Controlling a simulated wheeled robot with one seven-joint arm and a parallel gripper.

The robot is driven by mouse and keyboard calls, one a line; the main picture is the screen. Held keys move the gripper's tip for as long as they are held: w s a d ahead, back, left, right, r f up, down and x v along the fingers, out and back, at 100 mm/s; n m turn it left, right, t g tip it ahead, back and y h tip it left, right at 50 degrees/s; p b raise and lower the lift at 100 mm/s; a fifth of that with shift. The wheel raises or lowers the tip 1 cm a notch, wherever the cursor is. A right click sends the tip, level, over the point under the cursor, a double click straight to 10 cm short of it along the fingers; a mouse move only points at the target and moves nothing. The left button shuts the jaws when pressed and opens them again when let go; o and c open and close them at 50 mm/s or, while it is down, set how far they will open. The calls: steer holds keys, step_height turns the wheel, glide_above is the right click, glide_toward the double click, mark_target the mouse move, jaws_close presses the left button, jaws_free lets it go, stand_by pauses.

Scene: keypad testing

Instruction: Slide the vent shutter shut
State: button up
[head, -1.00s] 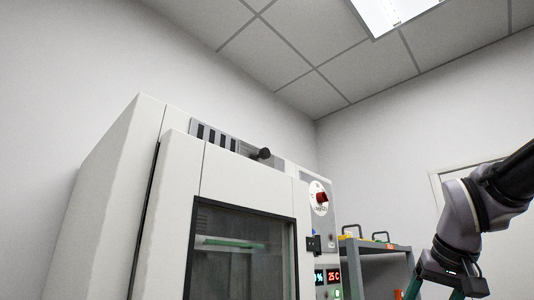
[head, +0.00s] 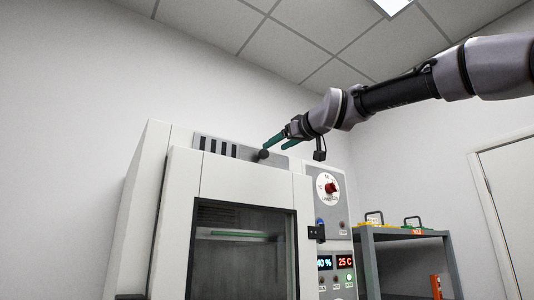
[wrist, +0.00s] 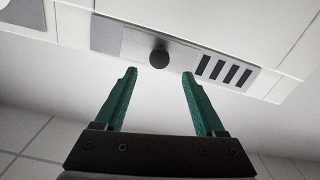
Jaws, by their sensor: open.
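The vent (head: 218,147) is a strip with several dark slots on the upper front of the white chamber, and the slots show uncovered. The shutter's round black knob (head: 263,154) is just right of the slots. In the wrist view the knob (wrist: 159,58) sits on a light metal shutter plate (wrist: 135,46), with the dark slots (wrist: 223,71) to its right. My gripper (head: 275,145) is open and empty at the knob. In the wrist view the green fingers of my gripper (wrist: 160,73) are spread, with the knob centred just beyond their tips. I cannot tell whether they touch.
The chamber door (head: 245,181) has a dark window below the vent. A control panel (head: 330,215) with a red dial (head: 331,188) and lit displays is on the right. A grey shelf (head: 400,236) stands farther right. Above the chamber is free room.

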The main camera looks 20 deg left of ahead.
mark_target(265, 153)
steer(key=x, duration=0.8)
steer(key=shift+d, duration=0.1)
steer(key=shift+c, duration=0.4)
jaws_close()
stand_by(0.8)
